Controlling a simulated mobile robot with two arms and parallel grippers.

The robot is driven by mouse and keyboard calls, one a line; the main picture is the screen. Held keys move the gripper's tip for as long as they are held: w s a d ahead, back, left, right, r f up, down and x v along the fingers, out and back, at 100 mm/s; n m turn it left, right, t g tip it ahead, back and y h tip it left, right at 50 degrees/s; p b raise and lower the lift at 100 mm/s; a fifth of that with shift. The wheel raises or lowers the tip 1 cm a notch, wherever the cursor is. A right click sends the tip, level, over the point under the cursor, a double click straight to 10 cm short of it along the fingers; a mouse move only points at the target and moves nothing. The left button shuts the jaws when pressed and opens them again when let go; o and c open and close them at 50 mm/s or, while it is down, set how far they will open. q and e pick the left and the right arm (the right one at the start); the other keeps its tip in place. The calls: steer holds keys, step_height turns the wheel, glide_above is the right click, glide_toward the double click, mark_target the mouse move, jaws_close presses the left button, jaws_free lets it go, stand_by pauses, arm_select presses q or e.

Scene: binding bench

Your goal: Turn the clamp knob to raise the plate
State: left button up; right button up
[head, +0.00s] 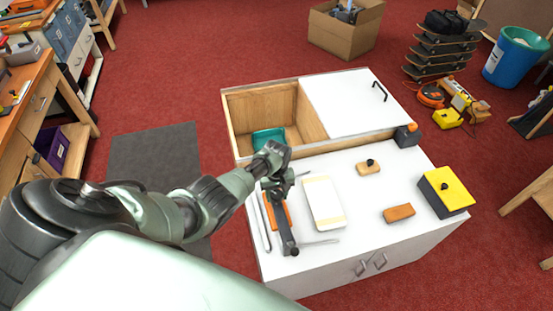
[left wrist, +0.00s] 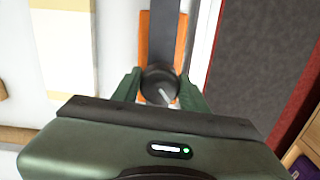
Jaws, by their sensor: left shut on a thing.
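The clamp is a long dark grey bar (head: 284,228) lying across an orange piece (head: 269,215) near the left edge of the white bench top. The bar and the orange piece also show in the left wrist view. A round dark clamp knob (left wrist: 160,84) with a pale pointer line sits at the near end of the bar in that view. My left gripper (head: 278,182) is over the clamp's far end, its two green fingers closed on either side of the knob. The gripper hides the knob in the head view. I cannot tell the plate's height. My right gripper is not in view.
A cream and white block (head: 323,202) lies just right of the clamp, with thin rods nearby. A black-knobbed wooden block (head: 368,168), a brown block (head: 398,213) and a yellow-and-black box (head: 445,192) stand further right. Behind is an open wooden compartment holding a teal thing (head: 268,139).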

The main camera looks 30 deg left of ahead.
mark_target(277, 194)
arm_select(q)
steer(key=n, duration=0.4)
steer(key=shift+s+d+f+n+p, duration=0.2)
steer(key=shift+s+f+n+p, duration=0.1)
steer(key=shift+n+p, duration=0.1)
stand_by(0.4)
steer(key=o, duration=1.4)
steer(key=shift+a, duration=0.1)
steer(key=shift+w+a, duration=0.1)
steer(key=shift+w, duration=0.2)
step_height(277, 194, up, 7)
steer(key=shift+f+p, duration=0.1)
steer(key=shift+p, duration=1)
steer(key=shift+r, duration=0.5)
